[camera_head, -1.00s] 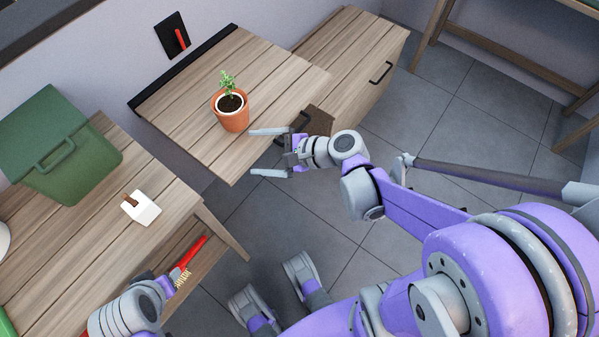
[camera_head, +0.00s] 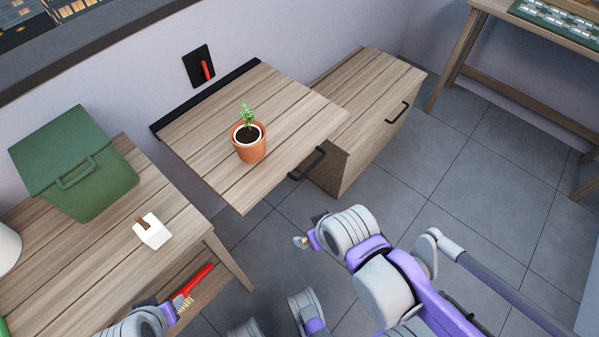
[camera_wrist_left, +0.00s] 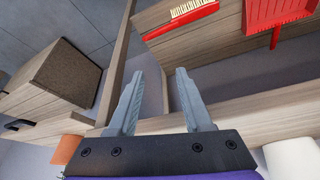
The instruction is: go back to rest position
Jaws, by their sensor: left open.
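My left gripper (camera_wrist_left: 157,75) is open and empty in the left wrist view, its two grey fingers spread apart near the wooden table's edge. In the head view the left wrist (camera_head: 138,324) shows at the lower left, beside the table, with its fingers not clearly seen. My right arm's wrist (camera_head: 350,232) is over the floor in front of the wooden surface with the plant, apart from it. Its gripper is turned away, and I cannot make out its fingers.
A potted plant (camera_head: 250,145) stands on the wooden surface. A red brush (camera_head: 195,285) and red dustpan (camera_wrist_left: 278,12) lie on the shelf below. Grey floor at right is open.

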